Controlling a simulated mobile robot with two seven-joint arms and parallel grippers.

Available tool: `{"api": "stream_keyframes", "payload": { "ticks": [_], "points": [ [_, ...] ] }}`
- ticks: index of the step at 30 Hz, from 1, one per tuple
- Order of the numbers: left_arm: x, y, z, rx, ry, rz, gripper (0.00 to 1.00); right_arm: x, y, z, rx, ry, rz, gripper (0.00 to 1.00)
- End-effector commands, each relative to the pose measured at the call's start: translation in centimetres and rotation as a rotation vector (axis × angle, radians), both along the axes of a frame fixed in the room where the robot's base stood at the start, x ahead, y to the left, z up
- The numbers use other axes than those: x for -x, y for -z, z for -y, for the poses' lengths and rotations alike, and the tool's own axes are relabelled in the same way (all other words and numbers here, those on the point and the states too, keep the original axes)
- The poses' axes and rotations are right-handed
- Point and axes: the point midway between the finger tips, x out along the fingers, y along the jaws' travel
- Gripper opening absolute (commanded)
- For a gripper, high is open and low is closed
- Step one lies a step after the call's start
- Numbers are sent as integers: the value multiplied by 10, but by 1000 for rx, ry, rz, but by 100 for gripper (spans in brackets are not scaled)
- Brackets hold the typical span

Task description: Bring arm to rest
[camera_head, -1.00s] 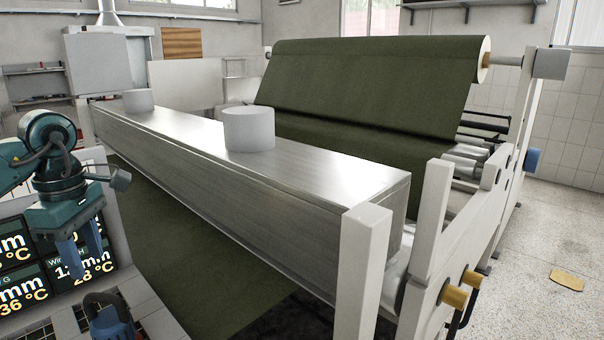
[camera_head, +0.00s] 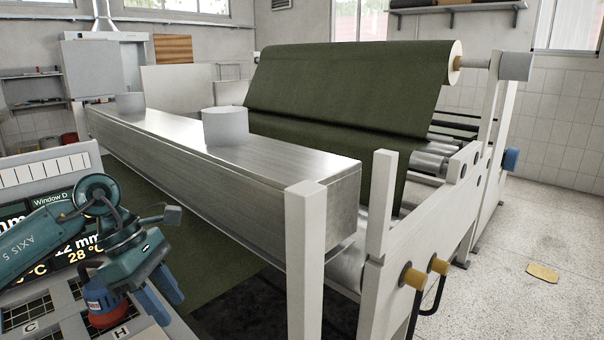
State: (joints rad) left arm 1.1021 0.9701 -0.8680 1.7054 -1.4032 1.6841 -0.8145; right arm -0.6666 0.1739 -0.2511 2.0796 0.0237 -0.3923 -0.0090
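My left arm, teal, comes in from the left edge over a control console (camera_head: 42,172). Its gripper (camera_head: 162,294) has blue fingers that point down and to the right. The fingers look apart, with nothing seen between them. My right gripper is not in view.
A long metal beam (camera_head: 260,165) with a grey cylinder (camera_head: 225,126) on it crosses the middle. A green roll of sheet (camera_head: 345,90) hangs behind. White machine posts (camera_head: 304,265) stand at the front right. The floor at right is mostly clear, with a yellow piece (camera_head: 542,272).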

Motion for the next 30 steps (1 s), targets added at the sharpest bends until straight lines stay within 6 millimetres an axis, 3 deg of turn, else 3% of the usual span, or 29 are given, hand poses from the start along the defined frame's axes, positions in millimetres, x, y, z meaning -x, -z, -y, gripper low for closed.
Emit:
{"api": "stream_keyframes", "payload": {
  "ticks": [3, 6, 9, 12, 16, 19, 22, 25, 26, 27, 30],
  "points": [
    [18, 23, 76, 287, -32, -114, 37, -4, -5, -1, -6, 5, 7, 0],
    [35, 26, 137, 572, -128, -264, 37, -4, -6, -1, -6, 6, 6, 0],
    [47, 17, 180, 851, -280, -456, 37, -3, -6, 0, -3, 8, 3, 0],
    [48, 8, 204, 1107, -480, -686, 37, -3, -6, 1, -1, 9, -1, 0],
    [37, 9, 207, 1388, -807, -1020, 37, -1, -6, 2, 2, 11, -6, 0],
    [26, 31, 192, 1559, -1107, -1297, 37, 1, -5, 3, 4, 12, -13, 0],
    [24, 74, 169, 1683, -1448, -1580, 37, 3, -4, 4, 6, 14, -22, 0],
    [40, 132, 144, 1748, -1825, -1859, 37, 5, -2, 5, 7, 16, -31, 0],
    [48, 151, 137, -1630, 1804, 1801, 37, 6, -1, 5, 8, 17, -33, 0],
    [62, 174, 129, -1483, 1768, 1720, 37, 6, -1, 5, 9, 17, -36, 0],
    [98, 221, 116, -1204, 1682, 1552, 37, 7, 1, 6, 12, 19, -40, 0]
  ]
}}
